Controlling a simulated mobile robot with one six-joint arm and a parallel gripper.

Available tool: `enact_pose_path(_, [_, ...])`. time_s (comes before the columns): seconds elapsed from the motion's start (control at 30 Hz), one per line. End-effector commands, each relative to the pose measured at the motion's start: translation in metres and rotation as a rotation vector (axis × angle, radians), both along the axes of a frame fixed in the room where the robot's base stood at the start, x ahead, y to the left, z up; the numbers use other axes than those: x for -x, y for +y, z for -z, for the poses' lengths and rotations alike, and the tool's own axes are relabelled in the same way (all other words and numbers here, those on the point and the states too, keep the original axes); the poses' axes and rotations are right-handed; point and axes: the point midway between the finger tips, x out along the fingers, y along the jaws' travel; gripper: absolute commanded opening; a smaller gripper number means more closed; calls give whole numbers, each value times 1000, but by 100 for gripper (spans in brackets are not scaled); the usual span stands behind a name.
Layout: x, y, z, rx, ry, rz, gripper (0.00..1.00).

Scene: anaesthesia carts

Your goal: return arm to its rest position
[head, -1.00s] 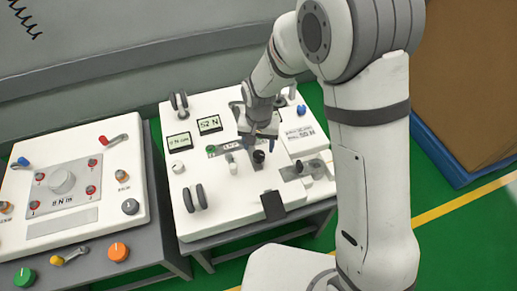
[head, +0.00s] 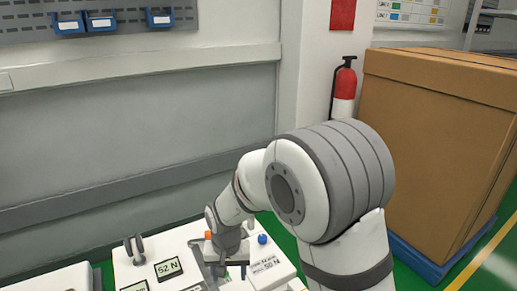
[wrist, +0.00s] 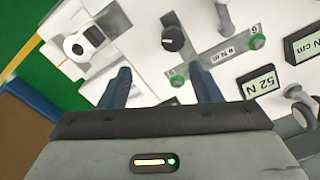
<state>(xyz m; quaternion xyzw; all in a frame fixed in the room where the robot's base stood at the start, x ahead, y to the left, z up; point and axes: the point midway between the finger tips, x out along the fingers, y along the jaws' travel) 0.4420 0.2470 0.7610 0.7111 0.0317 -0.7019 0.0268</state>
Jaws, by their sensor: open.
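My arm reaches from the lower right of the head view over a white instrument panel (head: 197,237). My gripper (head: 228,272) is at its end, low over the panel and cut close to the bottom edge. In the wrist view my gripper (wrist: 162,82) is open, its two dark blue fingers spread with nothing between them. Beyond the fingertips lie a black knob (wrist: 173,38) and a grey slotted strip (wrist: 214,58) with green ends. The gap between fingers and panel is hard to judge.
A grey wall (head: 130,120) stands behind. A fire extinguisher (head: 344,90) and a large cardboard box (head: 430,140) on a blue base stand at right.

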Motion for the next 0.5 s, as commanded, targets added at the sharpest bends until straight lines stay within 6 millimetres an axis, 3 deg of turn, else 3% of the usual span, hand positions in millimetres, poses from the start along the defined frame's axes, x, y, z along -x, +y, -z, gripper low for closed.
enact_pose_path(0.03, [-1, -18, -30, -8, -15, 13, 57])
enact_pose_path(0.2, [11, -86, -110, -25, -61, 32, 57])
enact_pose_path(0.37, [38, -147, -173, -29, -107, 50, 57])
enact_pose_path(0.5, [71, -192, -218, -24, -145, 65, 57])
